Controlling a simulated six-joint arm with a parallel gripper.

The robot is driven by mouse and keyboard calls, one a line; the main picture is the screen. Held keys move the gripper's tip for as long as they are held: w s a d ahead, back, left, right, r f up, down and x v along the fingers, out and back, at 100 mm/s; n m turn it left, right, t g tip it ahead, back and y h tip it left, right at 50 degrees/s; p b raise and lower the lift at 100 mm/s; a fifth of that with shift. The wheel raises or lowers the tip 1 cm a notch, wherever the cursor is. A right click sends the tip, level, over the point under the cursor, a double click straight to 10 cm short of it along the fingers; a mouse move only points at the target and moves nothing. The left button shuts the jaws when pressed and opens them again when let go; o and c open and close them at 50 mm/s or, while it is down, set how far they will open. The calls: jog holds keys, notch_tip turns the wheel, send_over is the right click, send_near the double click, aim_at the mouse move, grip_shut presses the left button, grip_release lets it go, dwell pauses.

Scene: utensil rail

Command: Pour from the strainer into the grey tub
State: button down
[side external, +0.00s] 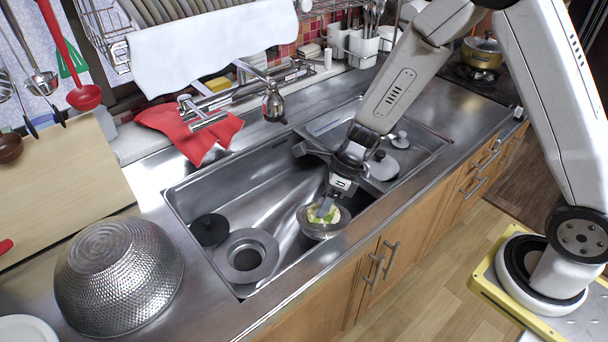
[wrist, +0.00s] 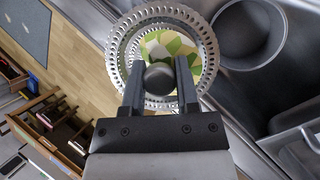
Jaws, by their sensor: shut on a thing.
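My gripper (side external: 325,207) is shut on the dark knob-like handle (wrist: 160,78) of the strainer. The strainer (side external: 318,231) is a round metal bowl with a perforated rim (wrist: 116,50). It holds green, yellow and white pieces (wrist: 168,46) and looks roughly level, near the sink's front edge. The grey tub (side external: 247,256) is round and open, in the front left of the sink, to the left of the strainer and apart from it. In the wrist view the tub (wrist: 221,42) is at the upper right. Its inside looks empty.
A black round object (side external: 210,229) is behind the tub. A large hammered metal bowl (side external: 118,277) lies upside down on the left counter. The faucet (side external: 274,103) and red cloth (side external: 192,130) are behind the sink (side external: 190,184). Grey round items (side external: 382,165) are at its right end.

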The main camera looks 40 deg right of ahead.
jog(key=shift+w+d+f+g+y, duration=0.25)
jog(key=shift+w+d+g+y, duration=0.2)
jog(key=shift+w+d, duration=0.2)
jog(key=shift+w+d+f+g+y, duration=0.2)
jog(key=shift+w+d+g+y, duration=0.2)
jog(key=shift+w+d, duration=0.2)
jog(key=w+d+f+m+g+y, duration=0.2)
jog(key=w+d+f+g+y, duration=0.1)
jog(key=f+y, duration=0.2)
jog(key=shift+w+d, duration=0.35)
dwell(1.5)
jog(key=shift+f+g, duration=0.1)
jog(key=shift+g, duration=0.15)
